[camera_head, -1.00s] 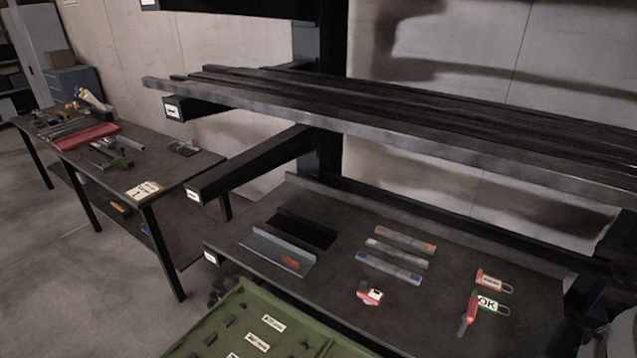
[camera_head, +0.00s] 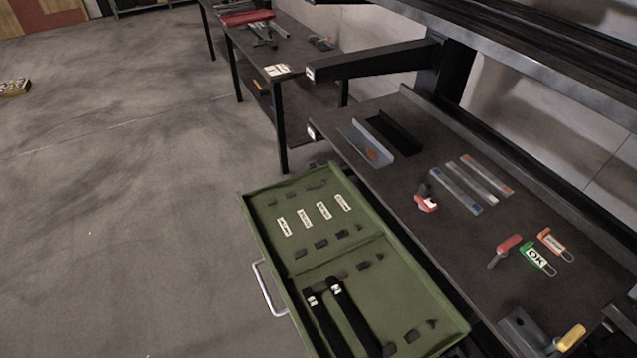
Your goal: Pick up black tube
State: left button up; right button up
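Two black tubes lie side by side in the near part of an open green case, each with a small white label near its far end. One is the left black tube (camera_head: 327,325), the other the right black tube (camera_head: 354,318). Their near ends run toward the bottom edge of the picture. The green case (camera_head: 262,222) is lined in green, with several cut-outs and white labels in its far part. Neither of my grippers is in view.
A dark table (camera_head: 470,240) to the right holds a black channel (camera_head: 396,135), several flat bars, a red-and-white device (camera_head: 427,203), a red-handled tool (camera_head: 504,250) and an OK tag (camera_head: 537,261). Rack arms overhang it. A further table stands at the back.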

aim_at(338, 352)
jog(key=k+j+z, duration=0.15)
jog(key=k, duration=0.65)
jog(key=k+l+u, duration=0.15)
jog(key=k+l, duration=0.15)
jog(key=k, duration=0.55)
